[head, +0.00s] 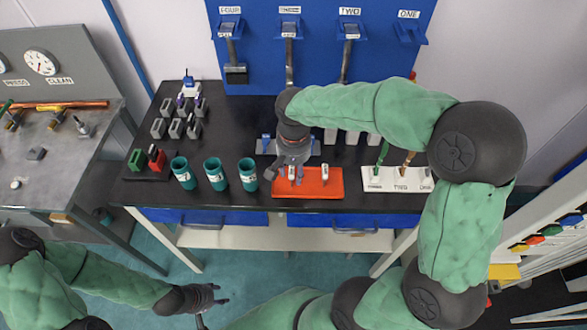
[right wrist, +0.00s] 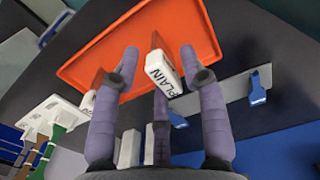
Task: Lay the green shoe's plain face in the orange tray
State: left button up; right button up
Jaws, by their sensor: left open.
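The orange tray (head: 308,194) lies near the front of the dark bench; it also fills the upper part of the right wrist view (right wrist: 150,27). A white block marked PLAIN (right wrist: 161,72), with an orange-red part, stands upright at the tray. A second such block (head: 325,174) stands to its right in the head view. My right gripper (head: 291,176) is open over the tray, its fingers on both sides of the PLAIN block with gaps showing. The green shoe (head: 136,160) stands at the bench's left. My left gripper (head: 222,292) is open and empty, low before the bench.
The red shoe (head: 157,160) stands beside the green one. Three teal cups (head: 215,174) stand left of the tray. A white labelled holder (head: 393,183) with handled tools is on its right. Several white blocks (head: 352,138) stand behind the tray. A blue board (head: 262,50) with hanging tools backs the bench.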

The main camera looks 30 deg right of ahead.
notch_tip(320, 180, up, 12)
jog(key=p, duration=0.4)
jog(key=shift+r, duration=0.2)
jog(key=shift+f, duration=0.1)
dwell(1.5)
